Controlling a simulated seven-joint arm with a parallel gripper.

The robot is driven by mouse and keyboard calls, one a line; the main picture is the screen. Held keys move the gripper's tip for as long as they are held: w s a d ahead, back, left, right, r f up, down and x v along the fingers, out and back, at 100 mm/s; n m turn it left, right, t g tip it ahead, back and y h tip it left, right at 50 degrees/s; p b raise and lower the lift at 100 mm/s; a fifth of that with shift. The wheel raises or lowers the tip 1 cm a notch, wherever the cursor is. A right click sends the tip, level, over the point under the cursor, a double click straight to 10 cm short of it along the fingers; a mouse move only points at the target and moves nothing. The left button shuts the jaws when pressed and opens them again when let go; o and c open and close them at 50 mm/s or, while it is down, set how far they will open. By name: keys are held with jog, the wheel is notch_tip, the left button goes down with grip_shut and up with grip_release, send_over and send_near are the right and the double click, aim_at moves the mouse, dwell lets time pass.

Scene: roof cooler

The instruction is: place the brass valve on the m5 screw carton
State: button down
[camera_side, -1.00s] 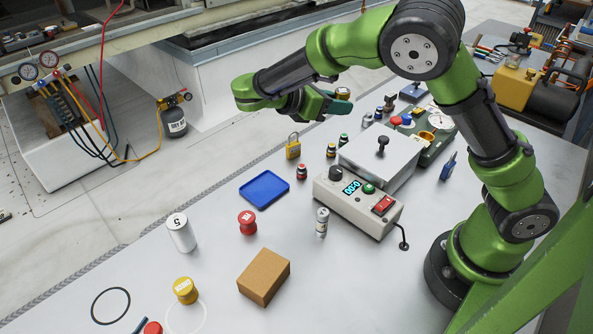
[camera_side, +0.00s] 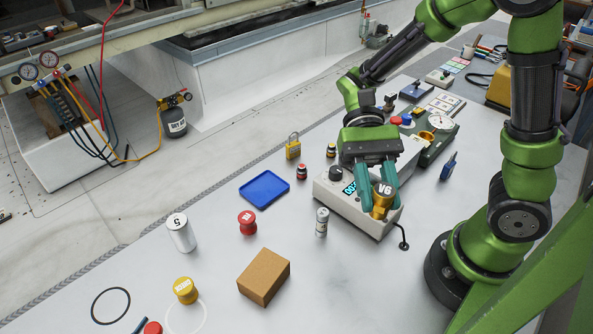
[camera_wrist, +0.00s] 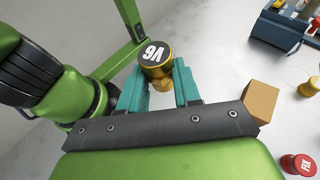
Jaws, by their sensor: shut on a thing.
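The brass valve (camera_side: 382,204) has a round cap marked V6. My gripper (camera_side: 377,193) is shut on it, with the teal fingers on either side. In the side view it appears in front of the grey control box, above the table; the exact height is hard to tell. The wrist view also shows the valve (camera_wrist: 155,70) between the fingertips. A plain brown carton (camera_side: 264,277), which I take as the m5 screw carton, sits on the table at front, lower left of my gripper. Its top is bare. It also shows in the wrist view (camera_wrist: 261,101), right of the fingers.
The grey control box (camera_side: 330,193) stands under my gripper in the side view. A small labelled bottle (camera_side: 322,222), a red spool (camera_side: 247,222), a yellow spool (camera_side: 186,290), a white cylinder (camera_side: 181,234) and a blue tray (camera_side: 264,188) surround the carton at some distance.

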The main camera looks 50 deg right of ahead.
jog(key=a+r+m+t+y, duration=0.3)
jog(key=m+t, duration=0.1)
send_over(267, 262)
jog(key=f, duration=1.2)
jog(key=shift+s+d+f, duration=0.2)
jog(key=shift+s+d, duration=0.05)
jog(key=shift+s, duration=0.1)
jog(key=f, duration=0.2)
jog(key=shift+w+a+f, duration=0.3)
jog(key=shift+w+f, duration=0.05)
jog(key=shift+f, duration=0.45)
jog(key=c, duration=0.8)
grip_release()
jog(key=shift+f, duration=0.1)
